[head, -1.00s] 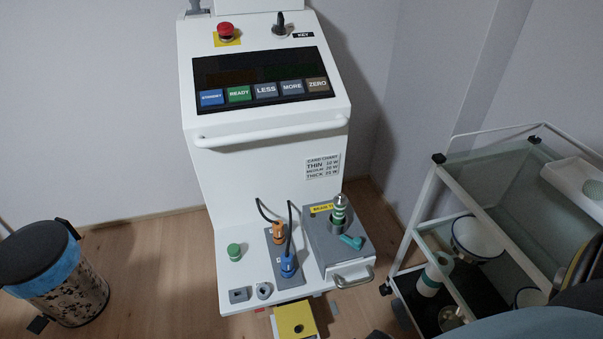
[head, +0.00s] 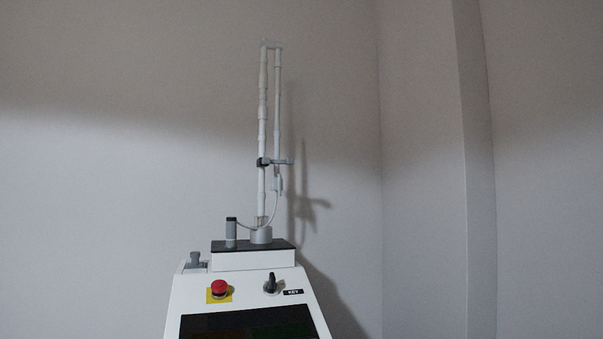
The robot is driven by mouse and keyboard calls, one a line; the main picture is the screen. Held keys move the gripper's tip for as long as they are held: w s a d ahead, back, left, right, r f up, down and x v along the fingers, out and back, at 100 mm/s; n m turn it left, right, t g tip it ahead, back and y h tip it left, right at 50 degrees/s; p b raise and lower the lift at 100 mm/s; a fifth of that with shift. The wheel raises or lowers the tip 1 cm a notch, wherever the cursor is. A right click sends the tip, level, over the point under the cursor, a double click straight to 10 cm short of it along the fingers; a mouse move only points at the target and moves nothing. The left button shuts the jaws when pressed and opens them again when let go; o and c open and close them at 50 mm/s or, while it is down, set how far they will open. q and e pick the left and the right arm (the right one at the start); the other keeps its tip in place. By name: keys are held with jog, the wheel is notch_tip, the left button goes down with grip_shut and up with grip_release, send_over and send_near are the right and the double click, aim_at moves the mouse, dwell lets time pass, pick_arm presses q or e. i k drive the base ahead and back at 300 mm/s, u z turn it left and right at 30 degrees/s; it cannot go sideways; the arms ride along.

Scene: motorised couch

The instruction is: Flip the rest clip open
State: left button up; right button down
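A tall white jointed arm (head: 262,130) stands upright on top of the white machine, with a thinner second length hanging down beside it. A small dark clip (head: 263,162) sits partway up the arm, with a short grey bar (head: 281,162) reaching right from it to the hanging length. The clip is small, and I cannot tell from here whether it is open or closed. Neither of my grippers is in view.
The white machine (head: 185,300) fills the bottom middle, with a red button (head: 219,287) and a key switch (head: 270,283) on its top panel. A grey cylinder (head: 231,234) stands beside the arm's base (head: 261,235). Bare walls lie behind, with free space on both sides.

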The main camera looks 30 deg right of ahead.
aim_at(265, 160)
jog(key=z, duration=0.55)
jog(key=k, duration=0.65)
jog(key=z, duration=0.7)
jog(key=i, duration=0.9)
jog(key=u, duration=0.6)
